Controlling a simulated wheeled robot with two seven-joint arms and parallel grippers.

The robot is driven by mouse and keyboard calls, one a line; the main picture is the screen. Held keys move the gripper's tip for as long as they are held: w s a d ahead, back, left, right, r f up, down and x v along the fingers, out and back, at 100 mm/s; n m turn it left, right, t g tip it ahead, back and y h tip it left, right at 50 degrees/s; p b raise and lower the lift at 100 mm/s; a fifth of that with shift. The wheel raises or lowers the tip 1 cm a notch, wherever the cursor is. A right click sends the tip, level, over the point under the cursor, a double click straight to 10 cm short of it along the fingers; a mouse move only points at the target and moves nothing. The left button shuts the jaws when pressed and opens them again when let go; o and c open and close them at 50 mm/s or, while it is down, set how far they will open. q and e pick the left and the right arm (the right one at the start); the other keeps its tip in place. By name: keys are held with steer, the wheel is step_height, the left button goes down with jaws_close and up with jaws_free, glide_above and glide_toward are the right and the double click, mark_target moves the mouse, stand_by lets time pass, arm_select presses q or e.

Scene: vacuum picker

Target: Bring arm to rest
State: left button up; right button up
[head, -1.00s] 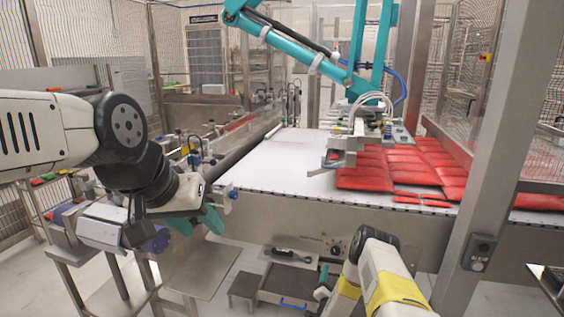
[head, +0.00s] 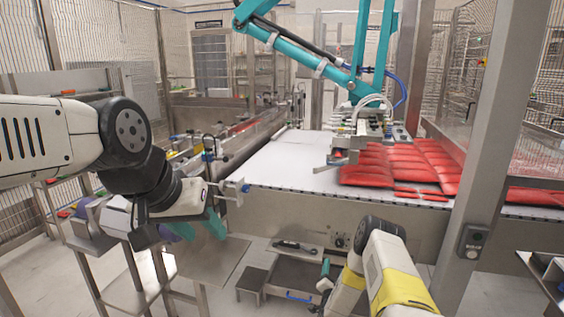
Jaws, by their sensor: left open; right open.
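My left arm comes in from the left. Its gripper (head: 209,228), with teal fingers, hangs at the lower left, open and with nothing seen in it, in front of the conveyor's near left corner. My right arm, white with yellow bands, rises from the bottom. My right gripper (head: 322,288), with small teal fingers, is partly hidden behind its own arm. It is low, in front of the conveyor's front panel, and looks empty.
The white conveyor (head: 290,165) carries red packs (head: 400,165) under a teal picker arm (head: 310,60). A steel post (head: 490,150) stands at right. A metal tray (head: 297,275) lies low below the conveyor. A steel stand (head: 130,270) is at lower left.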

steer(key=w+a+r+n+g+y, duration=0.15)
steer(key=w+r, duration=0.25)
steer(key=r, duration=0.5)
steer(key=w+r+n+y, duration=0.2)
steer(key=w+r, duration=0.2)
steer(key=r, duration=0.4)
steer(key=s+a+r+n+g+y, duration=0.1)
steer(key=s+r+n, duration=0.15)
steer(key=r, duration=0.65)
steer(key=s+a+r+n+g+y, duration=0.15)
steer(key=s+r, duration=0.25)
steer(key=r, duration=0.6)
steer(key=s+a+r+n+g, duration=0.1)
steer(key=s+r+g, duration=0.1)
steer(key=s+r, duration=0.5)
steer(key=s+a+r+g, duration=0.1)
steer(key=s+r, duration=0.3)
steer(key=s, duration=0.6)
steer(key=s+n+g, duration=0.2)
steer(key=s+g, duration=0.1)
steer(key=s, duration=2.1)
steer(key=shift+r+g, duration=0.2)
steer(key=shift+g, duration=0.2)
